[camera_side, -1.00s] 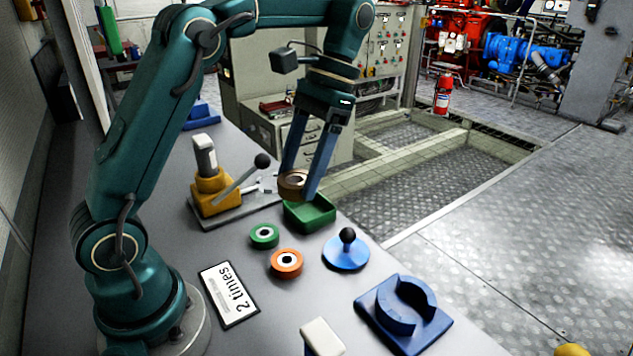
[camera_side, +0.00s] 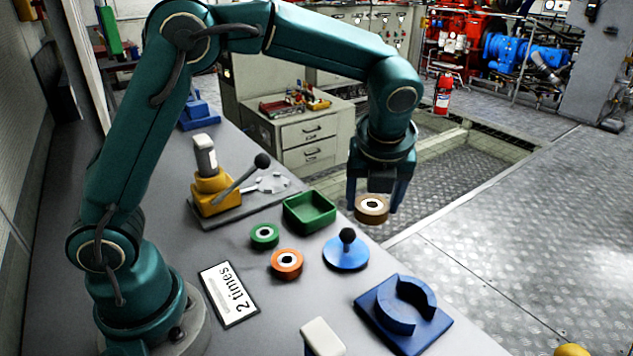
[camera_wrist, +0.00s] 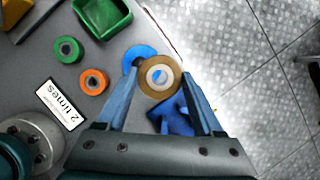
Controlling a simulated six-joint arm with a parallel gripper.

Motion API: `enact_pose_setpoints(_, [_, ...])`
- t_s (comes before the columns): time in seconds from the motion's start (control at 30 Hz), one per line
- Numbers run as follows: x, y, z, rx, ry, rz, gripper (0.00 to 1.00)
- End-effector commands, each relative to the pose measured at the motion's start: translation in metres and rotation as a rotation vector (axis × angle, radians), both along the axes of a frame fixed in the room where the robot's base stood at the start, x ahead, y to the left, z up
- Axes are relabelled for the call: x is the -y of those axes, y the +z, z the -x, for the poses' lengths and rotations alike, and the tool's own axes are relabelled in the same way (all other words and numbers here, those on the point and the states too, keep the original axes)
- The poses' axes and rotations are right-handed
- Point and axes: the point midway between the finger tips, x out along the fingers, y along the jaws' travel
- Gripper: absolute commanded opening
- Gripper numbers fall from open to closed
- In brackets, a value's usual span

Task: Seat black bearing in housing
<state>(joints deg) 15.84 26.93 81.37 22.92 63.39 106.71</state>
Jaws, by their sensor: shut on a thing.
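My gripper (camera_side: 374,204) is shut on a brown ring-shaped bearing (camera_side: 371,212) with a pale centre. It is held in the air beyond the table's right edge in the side view. In the wrist view the brown ring (camera_wrist: 174,86) sits between my fingertips (camera_wrist: 160,78). I see no black bearing. The blue housing (camera_side: 437,330), a U-shaped cradle on a flat plate, stands at the table's front right, below and apart from the ring. In the wrist view the housing (camera_wrist: 174,122) is partly hidden behind the ring and fingers.
A green ring (camera_side: 264,233) and an orange ring (camera_side: 287,261) lie beside an empty green tray (camera_side: 310,216). A blue disc with a black knob (camera_side: 346,252) stands between the tray and housing. A yellow lever fixture (camera_side: 212,195) and "2 times" sign (camera_side: 229,295) are further left.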

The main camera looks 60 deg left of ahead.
Motion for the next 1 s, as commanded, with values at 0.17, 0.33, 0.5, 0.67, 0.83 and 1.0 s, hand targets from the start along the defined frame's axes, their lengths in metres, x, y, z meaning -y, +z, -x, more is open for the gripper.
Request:
enact_pose_setpoints(0.17, [0.038,-0.004,-0.001,0.001,-0.415,0.002,0.0])
enact_pose_setpoints(0.33, [0.079,-0.007,0.008,0.002,-0.73,0.002,0.0])
enact_pose_setpoints(0.5, [0.106,-0.007,0.026,0.001,-0.834,0.0,0.0])
enact_pose_setpoints(0.67, [0.112,-0.01,0.029,-0.001,-0.852,0.0,0.0])
enact_pose_setpoints(0.83, [0.112,-0.022,0.029,-0.002,-0.849,0.0,0.0])
enact_pose_setpoints(1.0, [0.111,-0.037,0.029,-0.003,-0.849,-0.001,0.0])
